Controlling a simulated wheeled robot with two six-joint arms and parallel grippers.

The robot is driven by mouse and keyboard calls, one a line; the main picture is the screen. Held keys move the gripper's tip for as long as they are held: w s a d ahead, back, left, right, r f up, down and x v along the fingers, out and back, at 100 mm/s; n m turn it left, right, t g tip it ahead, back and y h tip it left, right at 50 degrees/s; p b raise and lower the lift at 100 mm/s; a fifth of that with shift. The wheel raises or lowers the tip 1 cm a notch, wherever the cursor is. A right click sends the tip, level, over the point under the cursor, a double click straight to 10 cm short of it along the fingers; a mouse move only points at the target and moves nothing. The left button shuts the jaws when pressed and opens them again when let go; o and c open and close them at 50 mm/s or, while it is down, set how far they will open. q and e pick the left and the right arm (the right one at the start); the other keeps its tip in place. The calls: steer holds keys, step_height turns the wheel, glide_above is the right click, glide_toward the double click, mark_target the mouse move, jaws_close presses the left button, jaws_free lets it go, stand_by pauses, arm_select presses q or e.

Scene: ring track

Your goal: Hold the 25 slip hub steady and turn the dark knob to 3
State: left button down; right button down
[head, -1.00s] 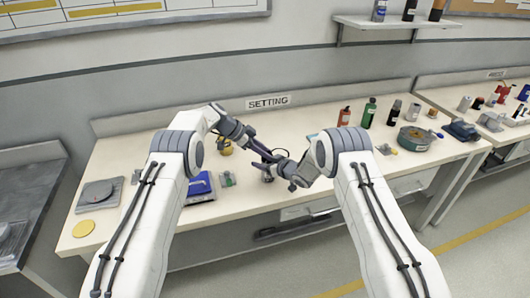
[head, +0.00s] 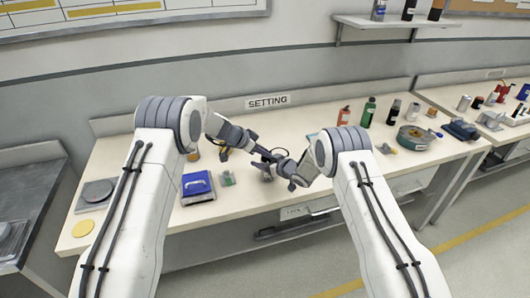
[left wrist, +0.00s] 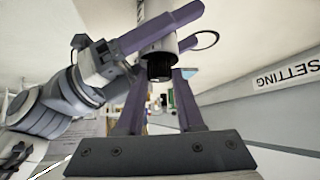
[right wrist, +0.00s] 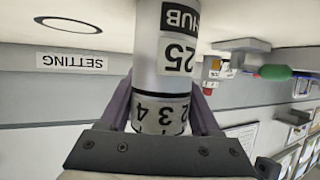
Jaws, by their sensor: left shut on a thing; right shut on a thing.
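The slip hub (right wrist: 160,45) is a pale cylinder marked "25" and "HUB", with a band of upside-down numerals including 2, 3 and 4. My right gripper (right wrist: 162,100) is shut on it, one purple finger on each side. In the left wrist view the dark knob (left wrist: 160,70) sticks out of the hub's pale body, below the right gripper's purple finger (left wrist: 165,25). My left gripper (left wrist: 158,80) is shut on the knob, its fingers at both sides. In the head view both grippers meet above the bench. The knob's pointer mark cannot be made out.
The bench (head: 150,215) carries a blue-topped device (head: 197,187), a grey scale (head: 97,194) and a yellow disc (head: 83,228) at left. Bottles (head: 369,112) and a round tin (head: 414,138) stand at right. A "SETTING" sign (head: 268,101) is on the back wall.

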arm_select(q)
steer(key=c, duration=0.8)
jaws_free()
